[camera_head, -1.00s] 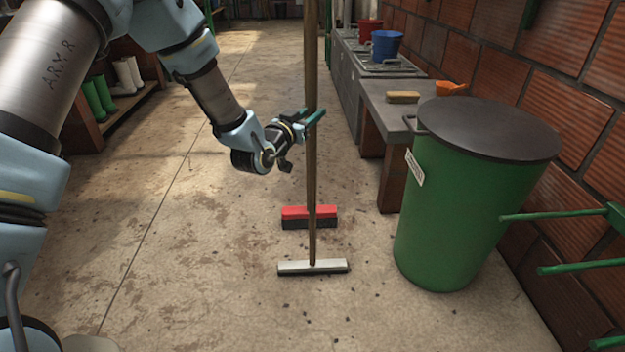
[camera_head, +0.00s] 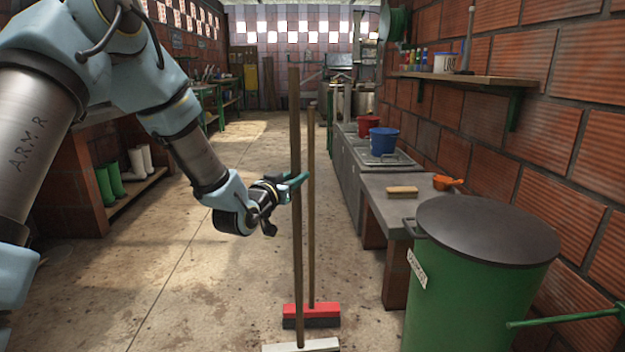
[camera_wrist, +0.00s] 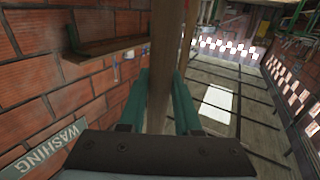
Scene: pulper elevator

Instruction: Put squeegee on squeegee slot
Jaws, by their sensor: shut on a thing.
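The squeegee has a long brown wooden handle (camera_head: 296,120) and a pale grey head (camera_head: 300,345), cut off by the bottom edge of the head view. It hangs or stands roughly upright. My gripper (camera_head: 297,181) is shut around the handle above its middle. In the wrist view the handle (camera_wrist: 163,60) runs between the two green fingers of my gripper (camera_wrist: 158,105). A green peg (camera_head: 562,317) sticks out at the right edge of the head view; I cannot tell whether it belongs to the squeegee slot.
A red-headed broom (camera_head: 312,311) stands just behind the squeegee. A green lidded barrel (camera_head: 465,300) is at the lower right. Behind it a counter (camera_head: 385,212) holds a brush (camera_head: 402,192) and an orange scoop (camera_head: 447,182). The floor to the left is clear.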

